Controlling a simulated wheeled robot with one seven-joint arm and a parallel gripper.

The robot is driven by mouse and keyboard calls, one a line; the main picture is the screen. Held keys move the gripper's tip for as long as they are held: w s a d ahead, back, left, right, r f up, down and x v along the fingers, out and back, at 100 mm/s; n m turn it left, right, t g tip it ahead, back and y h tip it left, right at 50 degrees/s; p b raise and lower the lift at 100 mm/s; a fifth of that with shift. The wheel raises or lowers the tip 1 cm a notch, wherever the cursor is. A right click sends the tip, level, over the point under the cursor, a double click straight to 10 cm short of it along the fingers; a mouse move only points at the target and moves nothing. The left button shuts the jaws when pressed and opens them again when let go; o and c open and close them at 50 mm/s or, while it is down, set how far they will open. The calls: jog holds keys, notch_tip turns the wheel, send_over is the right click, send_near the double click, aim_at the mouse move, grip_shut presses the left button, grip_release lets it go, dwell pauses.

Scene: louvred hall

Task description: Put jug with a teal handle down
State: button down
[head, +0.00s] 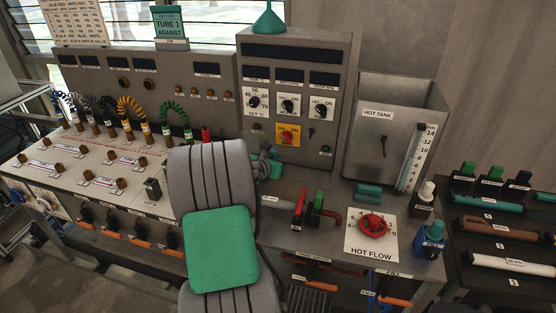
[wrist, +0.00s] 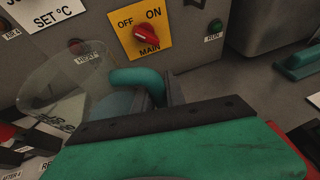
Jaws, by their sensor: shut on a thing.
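The jug (wrist: 62,82) is a clear vessel with a teal handle (wrist: 136,76), seen at the left of the wrist view. My gripper (wrist: 158,92) is shut on the teal handle, with the jug to the left of the fingers. The jug is in front of the grey control cabinet (wrist: 110,22); the gap between its base and the bench cannot be told. In the head view my arm hides most of the jug, and a teal part of the handle or gripper shows beside the cabinet's lower edge.
The cabinet (head: 292,110) has a yellow main switch panel (head: 288,135). Right of it stand the hot tank (head: 385,130), a red hot flow wheel (head: 371,223) and red and green levers (head: 309,208). A console with coiled cables (head: 130,110) fills the left. Clear bench is narrow.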

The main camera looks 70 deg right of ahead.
jog(key=shift+f, duration=0.35)
jog(key=c, duration=1.4)
grip_release()
jog(key=shift+f, duration=0.15)
jog(key=b+v, duration=0.1)
jog(key=v, duration=1.1)
jog(key=shift+a, duration=0.1)
